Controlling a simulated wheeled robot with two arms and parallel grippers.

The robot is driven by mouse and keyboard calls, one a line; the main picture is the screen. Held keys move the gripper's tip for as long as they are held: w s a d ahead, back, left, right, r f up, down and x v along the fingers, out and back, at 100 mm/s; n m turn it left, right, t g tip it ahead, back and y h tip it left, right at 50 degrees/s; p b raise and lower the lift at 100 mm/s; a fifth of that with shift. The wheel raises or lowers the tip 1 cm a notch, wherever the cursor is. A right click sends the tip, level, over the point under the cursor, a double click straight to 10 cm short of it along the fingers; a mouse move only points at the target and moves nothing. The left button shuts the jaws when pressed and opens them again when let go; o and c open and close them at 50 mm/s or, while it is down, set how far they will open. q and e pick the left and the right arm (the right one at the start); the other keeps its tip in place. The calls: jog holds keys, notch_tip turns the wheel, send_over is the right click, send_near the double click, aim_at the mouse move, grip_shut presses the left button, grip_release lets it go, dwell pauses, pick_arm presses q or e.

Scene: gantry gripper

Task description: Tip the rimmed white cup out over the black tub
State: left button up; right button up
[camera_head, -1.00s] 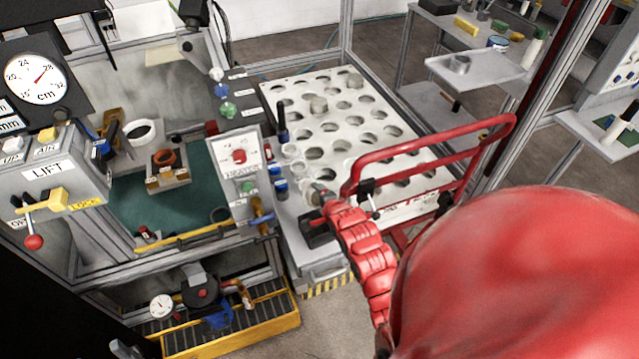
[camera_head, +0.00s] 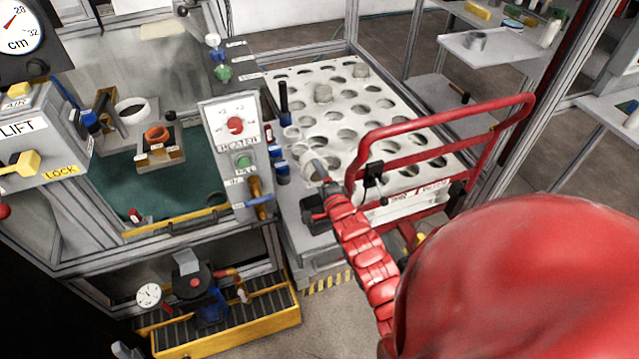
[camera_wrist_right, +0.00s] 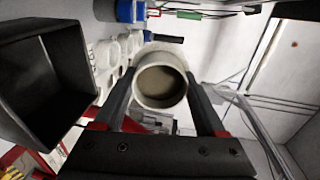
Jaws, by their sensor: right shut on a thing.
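My right gripper (camera_head: 322,178) is shut on the rimmed white cup (camera_head: 311,168), just above the left front of the white holed table. In the right wrist view the cup (camera_wrist_right: 160,96) sits between the two dark fingers of the gripper (camera_wrist_right: 160,82), its round mouth facing the camera and a tan-brown inside showing. I cannot tell whether that is contents or shade. The black tub (camera_head: 314,212) is just below the gripper in the head view, partly behind my red arm. In the wrist view the tub (camera_wrist_right: 45,85) is at the left, apart from the cup. My left gripper is not in view.
A red rail (camera_head: 440,132) stands right of my arm. Blue-banded containers (camera_head: 280,165) and a dark upright cylinder (camera_head: 284,100) stand left of the cup. The holed white table (camera_head: 375,115) carries a few grey cups. A control panel (camera_head: 232,125) is at the left.

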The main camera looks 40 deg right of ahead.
jog(key=shift+w+d+f+t+h+b, duration=0.1)
jog(key=shift+f+t+h+b, duration=0.15)
jog(key=shift+t+b, duration=0.95)
jog(key=shift+w+a+f+t+h+b, duration=0.15)
jog(key=shift+t+b, duration=0.3)
jog(key=shift+b, duration=1.4)
jog(key=shift+w+d+f+t+h+b, duration=0.1)
jog(key=shift+d+f+t+h+b, duration=0.15)
jog(key=shift+t+b, duration=0.95)
jog(key=shift+a+r+t+b, duration=0.2)
jog(key=shift+r+b, duration=0.25)
jog(key=shift+b, duration=0.7)
jog(key=shift+d+r, duration=0.1)
